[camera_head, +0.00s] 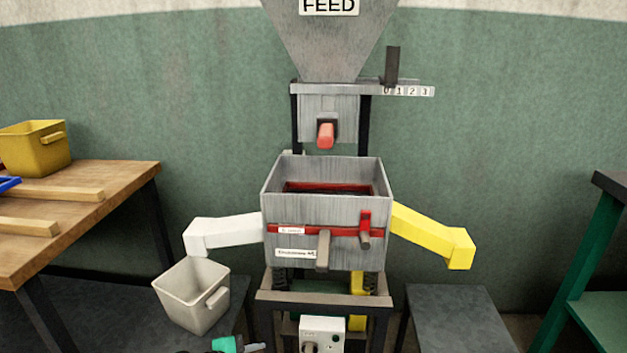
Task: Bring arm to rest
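Neither of my grippers can be made out. A small teal piece with a pale grey tip (230,344) shows at the bottom edge, cut off by the frame; I cannot tell what it is. The grey machine box (325,235) stands in the middle, with a red band and levers on its front. A white chute (225,233) leaves it on the left and a yellow chute (435,236) on the right. A whitish bin (192,296) with a side handle is below the white chute's mouth and looks tilted in this view.
The FEED hopper (330,45) with a red knob (325,135) is above the box. A wooden table (110,182) at left holds a yellow bin (36,147). A dark, empty stand (460,318) is below the yellow chute. A green-legged rack (590,260) stands at right.

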